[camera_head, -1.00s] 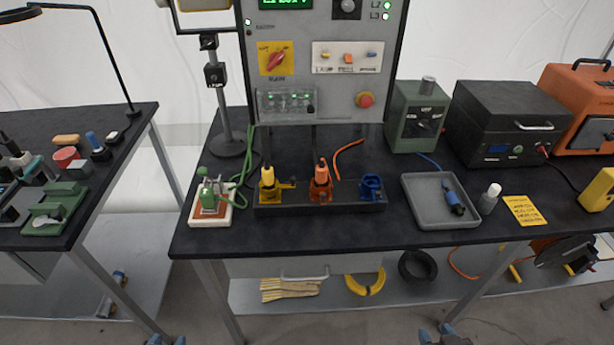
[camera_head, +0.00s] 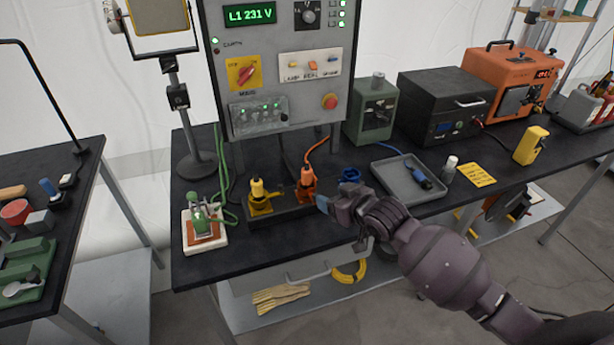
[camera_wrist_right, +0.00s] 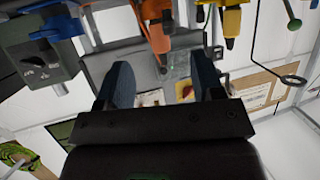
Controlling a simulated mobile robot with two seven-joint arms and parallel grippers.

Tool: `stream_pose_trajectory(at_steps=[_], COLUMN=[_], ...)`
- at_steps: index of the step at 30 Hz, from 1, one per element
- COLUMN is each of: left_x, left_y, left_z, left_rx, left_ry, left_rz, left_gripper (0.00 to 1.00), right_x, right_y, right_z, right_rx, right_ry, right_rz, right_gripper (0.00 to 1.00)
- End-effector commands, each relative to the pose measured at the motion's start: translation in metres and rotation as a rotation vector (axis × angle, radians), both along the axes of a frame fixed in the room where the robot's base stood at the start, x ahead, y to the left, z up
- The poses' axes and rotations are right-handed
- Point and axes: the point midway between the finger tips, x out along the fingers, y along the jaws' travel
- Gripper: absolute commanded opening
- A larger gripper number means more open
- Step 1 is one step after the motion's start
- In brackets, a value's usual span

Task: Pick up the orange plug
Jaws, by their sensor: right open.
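The orange plug (camera_head: 306,176) stands upright in the orange socket of the dark socket strip, with an orange cable rising behind it. In the right wrist view the orange plug (camera_wrist_right: 155,28) is at the top middle, beyond my fingers. My right gripper (camera_head: 326,205) is just right of the plug and in front of the strip; it is apart from the plug in the right wrist view. There its two dark blue fingers (camera_wrist_right: 162,82) are spread with nothing held between them. My left gripper is not in view.
A yellow plug (camera_head: 260,192) stands left of the orange one, and a blue socket (camera_head: 350,175) is to the right. A grey tray (camera_head: 437,194) holds a blue plug (camera_head: 420,177). The control panel (camera_head: 280,75) rises behind. A green device on a white base (camera_head: 190,244) stands at left.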

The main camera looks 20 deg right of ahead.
Motion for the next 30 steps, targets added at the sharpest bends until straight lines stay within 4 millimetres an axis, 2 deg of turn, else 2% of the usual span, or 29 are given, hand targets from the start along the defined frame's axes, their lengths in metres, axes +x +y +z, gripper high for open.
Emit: stream_pose_trajectory(at_steps=[1,3,7,15,25,30], left_x=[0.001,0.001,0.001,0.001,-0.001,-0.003], left_y=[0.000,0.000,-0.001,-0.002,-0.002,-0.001], left_z=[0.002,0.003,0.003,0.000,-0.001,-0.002], left_rx=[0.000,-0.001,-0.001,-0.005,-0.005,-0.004], left_ry=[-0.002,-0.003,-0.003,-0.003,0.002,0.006], left_rz=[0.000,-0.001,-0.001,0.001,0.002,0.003], left_gripper=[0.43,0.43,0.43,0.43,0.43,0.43], right_x=[0.009,0.016,0.026,0.058,0.075,0.092], right_y=[0.000,0.000,0.002,0.013,0.020,0.024], right_z=[0.010,0.018,0.022,0.008,-0.001,-0.008], right_rx=[-0.005,-0.004,-0.004,-0.003,-0.004,-0.004], right_ry=[-0.005,-0.006,-0.007,-0.006,-0.007,-0.007], right_rz=[0.007,0.011,0.015,0.015,0.017,0.016], right_gripper=[0.61,0.61,0.61,0.61,0.61,0.61])
